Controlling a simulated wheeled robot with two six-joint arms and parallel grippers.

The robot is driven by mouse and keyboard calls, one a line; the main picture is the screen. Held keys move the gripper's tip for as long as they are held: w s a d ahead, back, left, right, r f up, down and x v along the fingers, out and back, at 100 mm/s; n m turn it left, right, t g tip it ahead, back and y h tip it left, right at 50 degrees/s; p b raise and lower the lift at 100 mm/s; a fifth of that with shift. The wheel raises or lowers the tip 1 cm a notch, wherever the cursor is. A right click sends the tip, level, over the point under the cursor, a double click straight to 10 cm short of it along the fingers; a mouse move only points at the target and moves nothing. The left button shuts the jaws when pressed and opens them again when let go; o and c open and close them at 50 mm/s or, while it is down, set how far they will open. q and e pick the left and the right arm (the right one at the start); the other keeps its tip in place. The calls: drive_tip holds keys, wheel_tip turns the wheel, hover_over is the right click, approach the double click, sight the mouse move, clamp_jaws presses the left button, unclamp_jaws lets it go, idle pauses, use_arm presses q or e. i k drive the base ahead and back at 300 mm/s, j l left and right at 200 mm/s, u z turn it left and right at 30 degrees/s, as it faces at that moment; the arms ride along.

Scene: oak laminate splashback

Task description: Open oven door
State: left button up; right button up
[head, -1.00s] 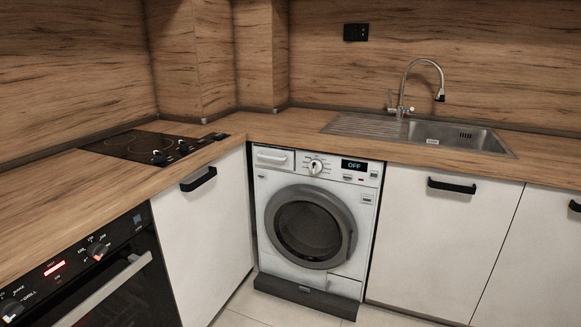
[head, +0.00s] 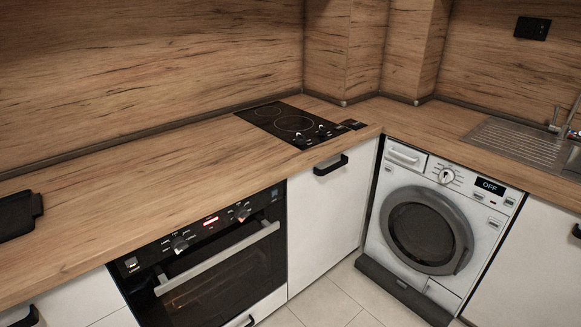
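The black built-in oven (head: 215,290) is under the counter at the lower left of the middle in the head view. Its door looks shut, with dark glass and a long silver bar handle (head: 217,257) across its top. Above the handle is a black control panel (head: 205,230) with knobs and a small red display. Neither of my grippers is in view.
A washing machine (head: 425,228) stands to the right, past a white cabinet (head: 330,215) with a black handle. A black hob (head: 292,124) is set in the wooden counter (head: 150,185). A dark object (head: 17,214) lies at the counter's left end. Tiled floor (head: 335,300) in front is clear.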

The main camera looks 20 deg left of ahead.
sight(143, 289)
drive_tip(key=u, duration=1.3)
